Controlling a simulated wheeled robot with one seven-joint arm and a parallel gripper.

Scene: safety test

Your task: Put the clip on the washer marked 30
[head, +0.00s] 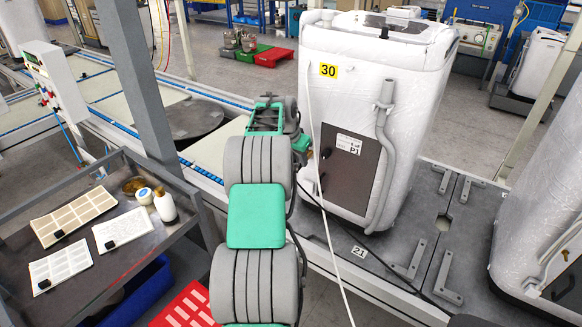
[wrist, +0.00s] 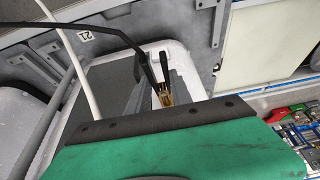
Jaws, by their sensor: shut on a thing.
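The washer (head: 400,90) with the yellow 30 label (head: 328,70) stands upright on a grey platform, wrapped in clear film. A dark panel (head: 345,185) marked P1 is on its front. My gripper (head: 308,153) is close to the washer's left front, mostly hidden behind my arm. In the wrist view my gripper (wrist: 162,95) is shut on the clip (wrist: 166,72), which has black handles, brass jaws and a black cable. A small dark part of the clip (head: 326,153) shows beside the panel. I cannot tell whether its jaws touch the washer.
A grey hose (head: 383,140) hangs on the washer's front. A white cord (head: 323,210) runs down past it. Another wrapped washer (head: 545,220) stands at the right. A dark cart (head: 150,235) with sheets and bottles is at the left. A grey post (head: 140,85) stands behind it.

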